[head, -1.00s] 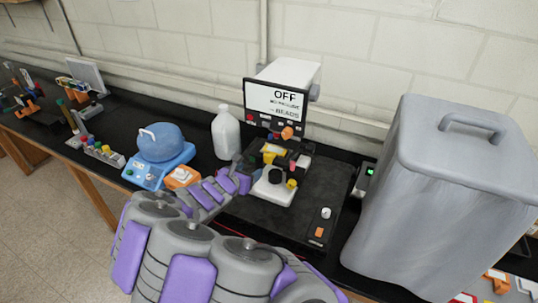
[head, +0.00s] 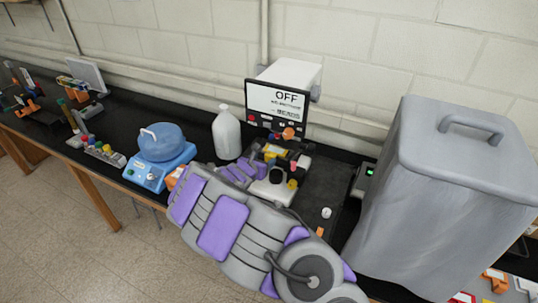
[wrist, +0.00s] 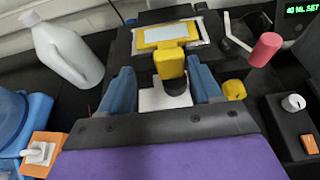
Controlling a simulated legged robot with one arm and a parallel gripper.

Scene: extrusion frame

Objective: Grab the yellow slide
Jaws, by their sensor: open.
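The yellow slide (wrist: 171,63) is in the upper middle of the wrist view: a yellow frame around a pale pane, with a yellow block on its near side. In the head view it shows as a small yellow piece (head: 273,151) on the black device below the screen. My gripper (wrist: 163,78) is open, its two blue fingers on either side of the yellow block, with gaps on both sides. Whether the fingers are level with it in height I cannot tell. A black round part and a white block (wrist: 152,99) lie between the fingers, below the yellow block.
A white bottle (head: 226,133) stands left of the device, with a blue-based machine (head: 162,160) further left. A large grey covered bin (head: 440,190) stands at the right. A red knob (wrist: 265,49) sticks up right of the slide.

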